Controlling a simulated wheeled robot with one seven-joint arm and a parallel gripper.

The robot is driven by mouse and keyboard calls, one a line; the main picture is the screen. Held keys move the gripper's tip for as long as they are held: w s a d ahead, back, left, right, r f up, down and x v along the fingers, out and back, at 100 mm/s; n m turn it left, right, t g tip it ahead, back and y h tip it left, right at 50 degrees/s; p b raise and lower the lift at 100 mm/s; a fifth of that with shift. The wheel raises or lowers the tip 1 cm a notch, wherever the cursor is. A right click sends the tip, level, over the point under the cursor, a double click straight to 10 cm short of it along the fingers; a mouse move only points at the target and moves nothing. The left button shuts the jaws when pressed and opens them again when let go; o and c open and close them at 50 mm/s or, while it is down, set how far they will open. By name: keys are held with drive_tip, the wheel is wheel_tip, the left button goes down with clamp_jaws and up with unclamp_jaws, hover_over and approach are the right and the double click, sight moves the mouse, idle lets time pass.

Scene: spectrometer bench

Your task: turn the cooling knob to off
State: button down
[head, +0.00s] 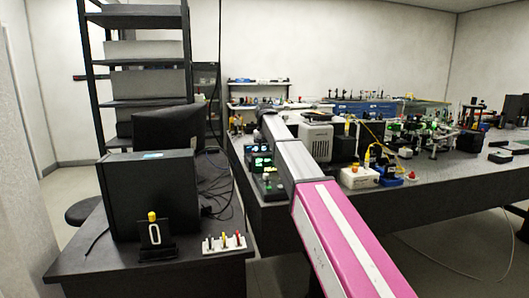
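I cannot pick out the cooling knob in the head view. Small instrument boxes with lit green displays (261,162) stand at the left end of the optical bench (425,194), close beside my arm. A box with a green button sits just below them, and its controls are too small to read. My pink and grey arm reaches from the bottom right up over the bench's left end and hides part of what lies behind it. My gripper is not visible; the far end of the arm shows only as a small dark part.
A shelf unit (145,103) stands behind. A white instrument (317,138) and crowded optics fill the bench right of my arm.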

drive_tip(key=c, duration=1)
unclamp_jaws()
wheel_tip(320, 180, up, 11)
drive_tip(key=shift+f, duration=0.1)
